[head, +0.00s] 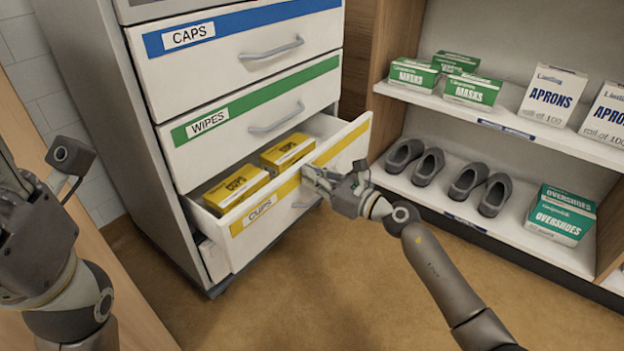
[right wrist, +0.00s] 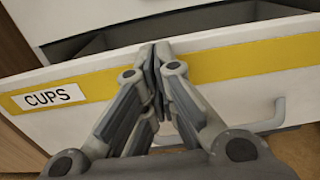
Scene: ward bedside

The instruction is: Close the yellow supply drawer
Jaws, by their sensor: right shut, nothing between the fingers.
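The yellow-striped drawer labelled CUPS (head: 262,217) stands open below the green WIPES drawer. Two yellow boxes of cups (head: 237,187) lie inside it. My right gripper (head: 308,176) is shut and empty, its fingertips at the upper middle of the drawer's front. In the right wrist view, the shut fingertips (right wrist: 154,48) lie over the yellow stripe (right wrist: 250,57); I cannot tell for certain whether they touch it. The drawer's grey handle (right wrist: 268,118) shows to the right of the fingers. My left arm is at the left edge of the head view, its fingers out of the picture.
The blue CAPS drawer (head: 238,38) and green WIPES drawer (head: 250,117) above are shut. An open shelf (head: 480,115) with boxes and grey shoes stands at the right. The brown floor (head: 330,285) in front of the cabinet is clear.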

